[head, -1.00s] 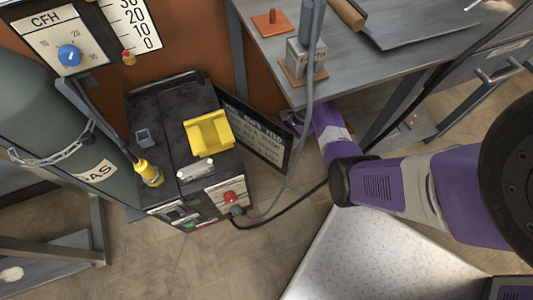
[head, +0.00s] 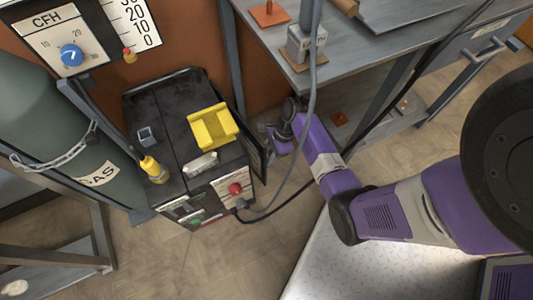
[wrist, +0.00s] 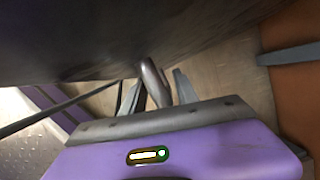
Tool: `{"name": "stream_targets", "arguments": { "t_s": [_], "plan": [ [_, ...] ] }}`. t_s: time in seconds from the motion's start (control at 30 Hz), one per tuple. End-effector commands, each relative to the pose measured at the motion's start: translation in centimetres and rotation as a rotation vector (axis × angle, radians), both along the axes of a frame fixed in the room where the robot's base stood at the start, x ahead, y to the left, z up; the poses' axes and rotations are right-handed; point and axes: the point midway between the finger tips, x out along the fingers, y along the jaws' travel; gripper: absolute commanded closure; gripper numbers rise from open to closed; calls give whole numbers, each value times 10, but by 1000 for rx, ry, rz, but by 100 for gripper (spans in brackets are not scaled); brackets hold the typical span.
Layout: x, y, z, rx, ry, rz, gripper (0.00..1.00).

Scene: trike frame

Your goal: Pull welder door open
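The welder (head: 172,115) is a black box with a yellow holder on top, standing on the floor at centre left in the head view. Its dark door (head: 258,158) is at the right side, seen nearly edge-on. My gripper (head: 274,134) is just right of the door, and its fingertips are hard to make out there. In the wrist view, my gripper (wrist: 157,92) has its two fingers apart, with a grey metal bar (wrist: 154,82) between them. The bar looks like a handle by the dark surface above; whether a finger touches it is unclear.
A grey workbench (head: 345,50) stands to the right, close above my arm. A grey cable (head: 312,100) hangs between bench and welder. A gas cylinder (head: 60,135) stands left of the welder. Open floor (head: 235,255) lies in front.

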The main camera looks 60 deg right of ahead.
Motion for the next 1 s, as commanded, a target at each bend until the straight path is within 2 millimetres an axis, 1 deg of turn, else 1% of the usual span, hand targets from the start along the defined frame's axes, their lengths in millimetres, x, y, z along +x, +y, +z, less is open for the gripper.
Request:
{"name": "stream_targets", "arguments": {
  "t_s": [0.27, 1.0],
  "plan": [
    [-1, -1, 5, 0, 0, -1, 64],
    [-11, -15, 47, 0, 0, -1, 64]
  ]
}}
